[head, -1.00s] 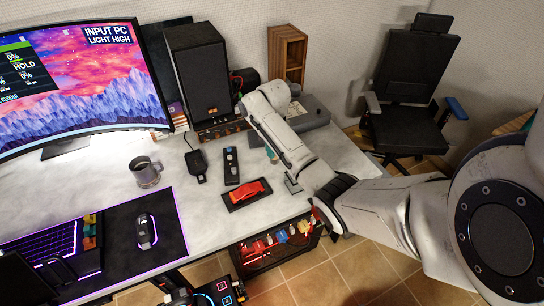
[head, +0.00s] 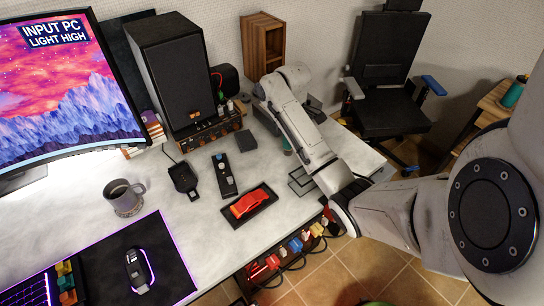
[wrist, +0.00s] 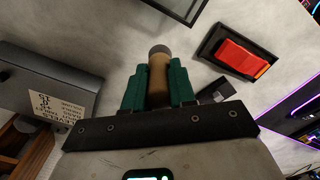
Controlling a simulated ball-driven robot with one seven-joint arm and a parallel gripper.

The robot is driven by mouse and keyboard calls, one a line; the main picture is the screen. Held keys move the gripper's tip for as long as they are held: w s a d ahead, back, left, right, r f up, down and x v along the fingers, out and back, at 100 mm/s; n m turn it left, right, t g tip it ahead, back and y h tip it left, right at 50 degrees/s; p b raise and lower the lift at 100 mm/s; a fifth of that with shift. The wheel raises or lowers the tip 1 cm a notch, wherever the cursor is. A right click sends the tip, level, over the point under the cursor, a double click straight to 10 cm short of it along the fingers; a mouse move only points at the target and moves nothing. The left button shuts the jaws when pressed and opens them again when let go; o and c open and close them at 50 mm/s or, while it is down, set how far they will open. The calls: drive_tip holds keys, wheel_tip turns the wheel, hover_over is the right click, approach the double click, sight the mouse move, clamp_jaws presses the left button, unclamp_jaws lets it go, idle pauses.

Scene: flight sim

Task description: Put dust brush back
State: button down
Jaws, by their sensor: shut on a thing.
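In the wrist view my gripper (wrist: 157,78) has green fingers closed around a tan, round handle with a greyish-brown end, which I take to be the dust brush (wrist: 158,62). Its bristles cannot be made out. The held piece is over the pale grey desk (wrist: 115,30). In the head view my arm covers most of the gripper; only a bit of green shows beside the forearm, and the brush cannot be made out.
A red object (head: 250,203) lies in a black tray, also in the wrist view (wrist: 245,58). A thin dark frame (head: 300,183) is near my arm. A labelled grey box (wrist: 45,85) is to the left. A mug (head: 124,197), speaker (head: 178,75) and black chair (head: 387,95) stand around.

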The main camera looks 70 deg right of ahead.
drive_tip(key=shift+w+d+f+b, duration=0.3)
drive_tip(key=shift+w+d+f, duration=0.15)
drive_tip(key=shift+w+f, duration=0.95)
drive_tip(key=shift+w+d+f+b, duration=0.35)
drive_tip(key=shift+w+f, duration=0.5)
drive_tip(key=shift+f, duration=1.1)
drive_tip(key=shift+w+d+f+b, duration=0.2)
drive_tip(key=shift+w+d+f, duration=0.35)
drive_tip(key=shift+w+f, duration=0.85)
drive_tip(key=shift+s+f, duration=0.25)
drive_tip(key=shift+f, duration=0.05)
drive_tip(key=shift+f, duration=0.15)
drive_tip(key=c, duration=0.9)
unclamp_jaws()
